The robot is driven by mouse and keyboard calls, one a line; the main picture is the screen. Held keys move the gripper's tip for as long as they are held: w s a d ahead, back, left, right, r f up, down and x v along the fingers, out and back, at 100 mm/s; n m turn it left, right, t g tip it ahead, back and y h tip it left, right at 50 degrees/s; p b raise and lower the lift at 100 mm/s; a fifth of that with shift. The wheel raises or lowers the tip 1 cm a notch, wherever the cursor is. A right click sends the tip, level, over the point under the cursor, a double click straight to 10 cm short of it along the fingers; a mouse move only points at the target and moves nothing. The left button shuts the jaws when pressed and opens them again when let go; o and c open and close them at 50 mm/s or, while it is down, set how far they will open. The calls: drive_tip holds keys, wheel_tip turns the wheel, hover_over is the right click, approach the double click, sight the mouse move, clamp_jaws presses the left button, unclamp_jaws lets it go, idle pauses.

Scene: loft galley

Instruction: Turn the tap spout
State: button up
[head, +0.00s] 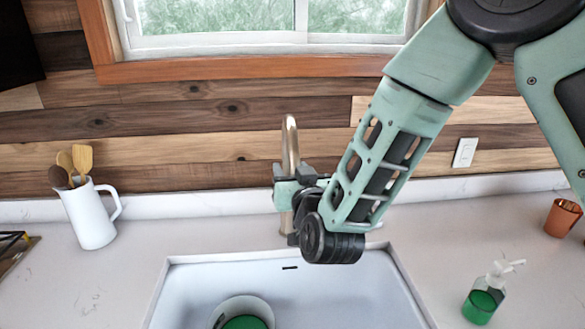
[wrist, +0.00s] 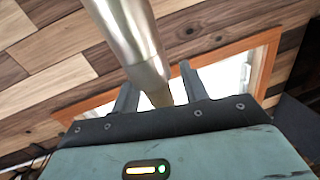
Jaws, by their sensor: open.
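The tap spout (head: 290,148) is a brushed metal arch standing behind the sink, in front of the wood wall. My gripper (head: 284,182) is at the tap, level with the lower part of the arch, and hides part of it. In the wrist view the spout (wrist: 128,38) runs down from the top edge and its lower end sits between the two fingers of my gripper (wrist: 158,82). The fingers are apart, with a finger on each side of the spout. I cannot tell whether either finger touches it.
The white sink (head: 320,295) below holds a bowl with green inside (head: 243,318). A white jug with wooden utensils (head: 90,215) stands left. A green soap bottle (head: 484,298) and a copper cup (head: 562,217) stand right. A window (head: 265,42) is behind.

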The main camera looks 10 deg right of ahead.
clamp_jaws()
drive_tip(key=shift+a, duration=0.1)
drive_tip(key=w+a+m+h+b, duration=0.3)
drive_tip(key=a+m+h+b, duration=0.3)
drive_tip(key=a+h, duration=0.3)
drive_tip(key=shift+w+a+g, duration=0.35)
drive_tip(key=shift+a+g, duration=0.05)
drive_tip(key=shift+a, duration=0.6)
unclamp_jaws()
